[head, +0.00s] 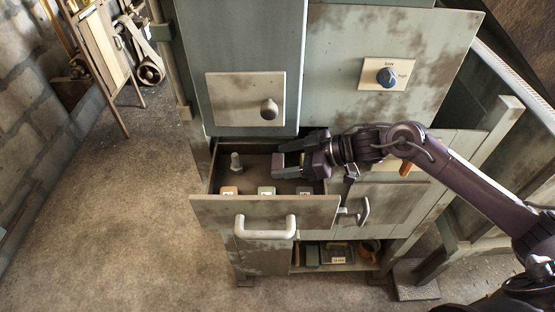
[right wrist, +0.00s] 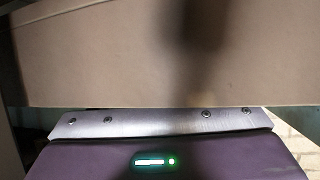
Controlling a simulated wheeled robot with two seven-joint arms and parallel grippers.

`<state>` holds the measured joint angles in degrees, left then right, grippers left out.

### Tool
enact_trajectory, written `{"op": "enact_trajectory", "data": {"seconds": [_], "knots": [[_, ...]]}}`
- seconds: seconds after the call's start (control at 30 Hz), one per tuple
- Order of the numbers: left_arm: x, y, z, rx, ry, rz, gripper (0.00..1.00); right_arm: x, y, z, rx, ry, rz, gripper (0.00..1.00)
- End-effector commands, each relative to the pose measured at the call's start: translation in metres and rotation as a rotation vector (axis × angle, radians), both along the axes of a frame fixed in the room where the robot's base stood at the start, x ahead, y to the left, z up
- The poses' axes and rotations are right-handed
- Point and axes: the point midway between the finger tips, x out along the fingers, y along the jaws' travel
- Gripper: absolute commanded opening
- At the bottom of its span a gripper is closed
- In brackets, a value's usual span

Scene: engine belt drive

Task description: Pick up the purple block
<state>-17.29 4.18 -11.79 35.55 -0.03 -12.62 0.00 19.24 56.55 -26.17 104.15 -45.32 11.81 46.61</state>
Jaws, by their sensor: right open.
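No block that is clearly purple shows in either view. An open drawer (head: 265,212) holds three small labelled blocks along its front: an orange one (head: 229,190), a green one (head: 266,190) and a greyish one (head: 304,190), whose colour I cannot tell for sure. A grey bolt-like piece (head: 236,163) stands upright at the drawer's left. My right gripper (head: 278,161) is open, over the right part of the drawer behind the blocks, fingers pointing left. Nothing shows between its fingers. The right wrist view shows a plain tan surface and a blurred dark shape. My left gripper is out of view.
Above the drawer are a panel with a round knob (head: 269,110) and a blue dial (head: 386,76). The drawer front carries a pale handle (head: 265,228). A lower shelf (head: 337,266) holds small items. Open floor lies to the left.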

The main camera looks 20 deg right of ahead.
Motion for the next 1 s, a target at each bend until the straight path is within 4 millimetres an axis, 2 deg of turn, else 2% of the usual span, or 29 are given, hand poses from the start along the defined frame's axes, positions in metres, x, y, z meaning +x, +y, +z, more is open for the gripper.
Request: {"op": "enact_trajectory", "data": {"seconds": [0.1, 0.3, 0.57, 0.6, 1.0], "knots": [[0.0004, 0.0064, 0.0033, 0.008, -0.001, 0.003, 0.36, 0.0032, 0.0064, -0.0026, 0.0, -0.001, 0.0, 0.64], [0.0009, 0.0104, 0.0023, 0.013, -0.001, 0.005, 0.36, 0.0032, 0.0066, -0.0044, -0.001, 0.0, 0.0, 0.64], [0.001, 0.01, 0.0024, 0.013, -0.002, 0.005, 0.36, 0.003, 0.0065, -0.0042, -0.001, 0.0, 0.0, 0.31], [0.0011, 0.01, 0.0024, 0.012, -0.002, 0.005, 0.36, 0.0031, 0.0065, -0.0039, -0.001, -0.002, 0.001, 0.3], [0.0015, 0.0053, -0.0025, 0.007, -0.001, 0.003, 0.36, 0.0001, -0.0001, 0.001, -0.002, -0.002, 0.0, 0.3]]}}
